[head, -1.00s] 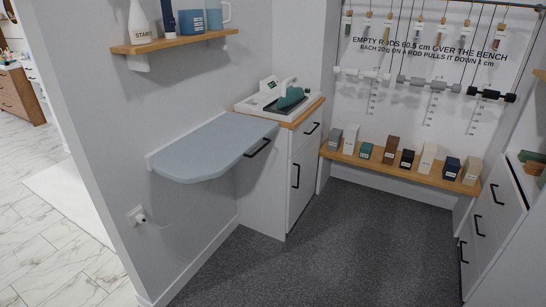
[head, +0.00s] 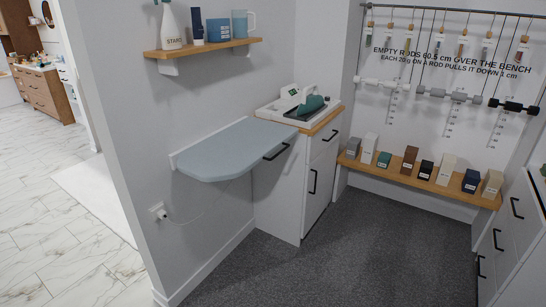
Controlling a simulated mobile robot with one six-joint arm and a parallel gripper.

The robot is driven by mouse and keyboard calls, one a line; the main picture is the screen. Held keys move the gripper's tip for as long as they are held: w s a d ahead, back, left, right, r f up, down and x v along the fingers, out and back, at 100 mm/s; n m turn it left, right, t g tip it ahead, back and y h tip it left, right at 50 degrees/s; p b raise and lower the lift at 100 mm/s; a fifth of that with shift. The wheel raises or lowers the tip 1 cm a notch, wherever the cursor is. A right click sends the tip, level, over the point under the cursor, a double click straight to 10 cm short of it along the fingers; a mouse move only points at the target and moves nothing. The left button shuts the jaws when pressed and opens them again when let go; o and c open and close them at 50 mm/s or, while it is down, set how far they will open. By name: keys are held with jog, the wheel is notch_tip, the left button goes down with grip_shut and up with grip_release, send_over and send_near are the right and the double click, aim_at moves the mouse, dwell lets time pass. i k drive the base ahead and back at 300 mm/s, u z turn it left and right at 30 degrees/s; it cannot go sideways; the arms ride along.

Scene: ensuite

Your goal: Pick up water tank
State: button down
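I cannot tell for sure which thing is the water tank. A wall shelf (head: 205,48) at the upper left holds a white bottle (head: 172,28) lettered "START", a slim navy container (head: 197,27), a blue labelled box (head: 218,31) and a pale blue jug (head: 242,24) with a handle. A white appliance (head: 285,104) with a dark green part (head: 311,104) sits in a tray on the corner cabinet. My gripper is not in view.
A blue-grey rounded wall table (head: 225,150) is bare and juts out below the shelf. A bench (head: 415,179) with several small blocks stands at the back under hanging rods. A drawer cabinet (head: 515,235) is at right. The dark carpet (head: 350,255) is clear.

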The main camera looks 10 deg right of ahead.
aim_at(217, 30)
jog(key=i, duration=0.9)
jog(key=z, duration=0.15)
jog(key=k, duration=0.9)
jog(key=u, duration=0.15)
jog(key=i, duration=0.85)
